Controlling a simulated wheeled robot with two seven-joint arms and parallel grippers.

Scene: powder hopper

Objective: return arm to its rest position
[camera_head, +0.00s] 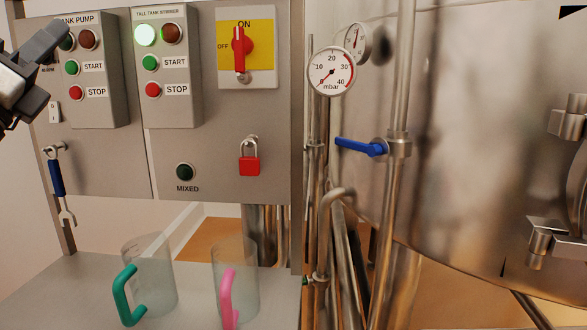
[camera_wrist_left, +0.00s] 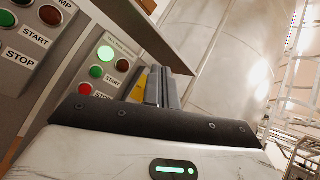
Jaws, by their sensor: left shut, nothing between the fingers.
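My left gripper (camera_head: 56,38) shows at the upper left edge of the head view, in front of the tank pump box. Its fingers are shut with nothing between them. In the left wrist view the closed fingers (camera_wrist_left: 162,86) point toward the panel and the big steel tank. My right gripper is in neither view. The tall tank stirrer box (camera_head: 170,110) has a bright green lamp (camera_head: 145,35) lit; its other lamp is dark. The gripper covers part of the pump box (camera_head: 97,105) and its label.
The panel holds a red rotary switch (camera_head: 240,48), a red padlock (camera_head: 249,158) and a hanging blue-handled wrench (camera_head: 57,178). Jugs with a green handle (camera_head: 124,297) and a pink handle (camera_head: 228,297) stand on the bench (camera_head: 60,295). Pipes and a blue valve lever (camera_head: 360,147) front the tank (camera_head: 470,130).

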